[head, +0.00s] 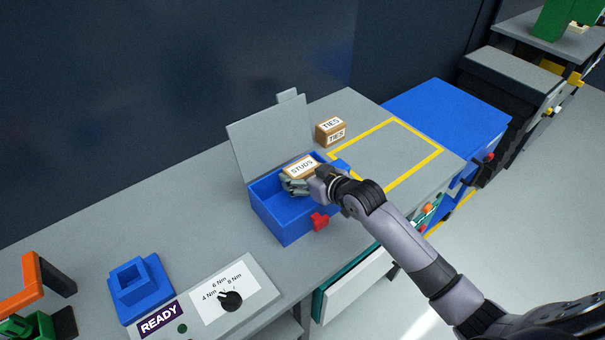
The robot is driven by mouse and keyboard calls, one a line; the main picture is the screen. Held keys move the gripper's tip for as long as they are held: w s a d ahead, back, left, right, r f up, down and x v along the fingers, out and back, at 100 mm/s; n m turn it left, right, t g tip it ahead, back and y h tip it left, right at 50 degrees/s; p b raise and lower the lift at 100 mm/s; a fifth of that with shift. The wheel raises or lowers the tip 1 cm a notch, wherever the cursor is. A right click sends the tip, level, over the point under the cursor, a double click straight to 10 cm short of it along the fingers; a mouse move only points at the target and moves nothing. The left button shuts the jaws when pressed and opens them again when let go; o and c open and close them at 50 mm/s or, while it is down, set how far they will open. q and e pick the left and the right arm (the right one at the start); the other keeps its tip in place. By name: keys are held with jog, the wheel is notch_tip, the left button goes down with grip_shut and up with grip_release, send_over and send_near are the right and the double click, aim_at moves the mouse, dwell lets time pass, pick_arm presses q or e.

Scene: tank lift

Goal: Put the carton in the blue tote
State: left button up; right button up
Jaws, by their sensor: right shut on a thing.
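A brown carton with a white label reading "STUDS" (302,167) is at the blue tote, toward its back right. My right gripper (293,186) is shut on this carton, and its fingers hide part of the near side. The blue tote (283,229) is an open box on the bench, with a grey lid raised behind it and a red latch on its front. The carton shows over the tote's opening; I cannot tell whether it touches the floor or the rim. My left gripper is out of view.
A second carton labelled "TIES" (331,131) stands on the bench beside a yellow-outlined area (390,150), which is empty. A control panel (232,295) and a blue square holder (140,288) are at front left. The raised grey lid (268,136) stands behind the tote.

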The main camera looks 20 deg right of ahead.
jog(key=shift+f, duration=0.2)
jog(key=shift+s+f, duration=0.1)
jog(key=shift+f, duration=0.6)
jog(key=o, duration=0.8)
jog(key=shift+o, duration=0.9)
jog(key=shift+s+f, duration=0.15)
jog(key=shift+f, duration=0.1)
jog(key=shift+r, duration=0.15)
jog(key=r+b+v, duration=0.1)
jog(key=v, duration=1.1)
jog(key=shift+r+b, duration=0.25)
jog(key=shift+b, duration=0.05)
